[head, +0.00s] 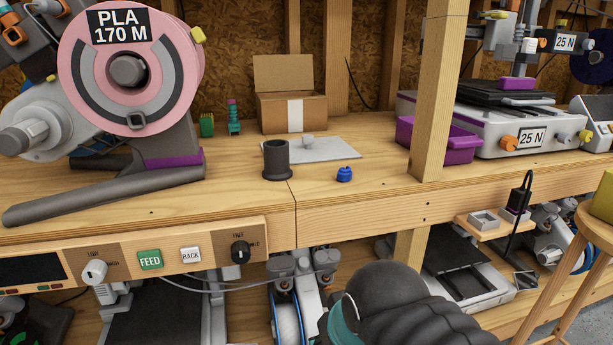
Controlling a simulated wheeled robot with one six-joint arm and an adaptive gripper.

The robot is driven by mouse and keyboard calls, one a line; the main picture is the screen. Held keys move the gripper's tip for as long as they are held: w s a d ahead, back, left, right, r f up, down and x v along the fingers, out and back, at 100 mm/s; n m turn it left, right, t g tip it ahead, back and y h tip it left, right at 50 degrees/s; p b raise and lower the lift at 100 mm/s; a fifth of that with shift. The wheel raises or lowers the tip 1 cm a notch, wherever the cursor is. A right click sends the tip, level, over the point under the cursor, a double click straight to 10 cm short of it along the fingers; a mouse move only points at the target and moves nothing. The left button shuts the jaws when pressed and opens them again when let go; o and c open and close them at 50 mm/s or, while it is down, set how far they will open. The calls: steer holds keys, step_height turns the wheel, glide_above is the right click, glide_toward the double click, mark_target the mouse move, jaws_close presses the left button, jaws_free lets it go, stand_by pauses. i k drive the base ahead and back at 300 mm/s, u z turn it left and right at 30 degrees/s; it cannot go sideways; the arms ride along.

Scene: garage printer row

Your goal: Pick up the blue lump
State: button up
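The blue lump (344,174) is small and rounded, with a narrower top. It sits on the wooden workbench (385,188) near the front edge, right of a dark grey cylinder (276,160). Nothing touches it, and it shows in full. A dark ribbed part with a teal piece at the bottom centre looks like my arm, below and in front of the bench. No gripper fingers show.
A grey plate (322,149) lies behind the lump, with a cardboard box (291,112) further back. A wooden post (437,95) and a purple bin (461,146) stand right. A large pink spool (90,60) stands left. Bench around the lump is clear.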

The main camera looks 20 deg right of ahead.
mark_target(344, 175)
steer(key=u, duration=1.5)
steer(key=k, duration=0.35)
steer(key=z, duration=1.05)
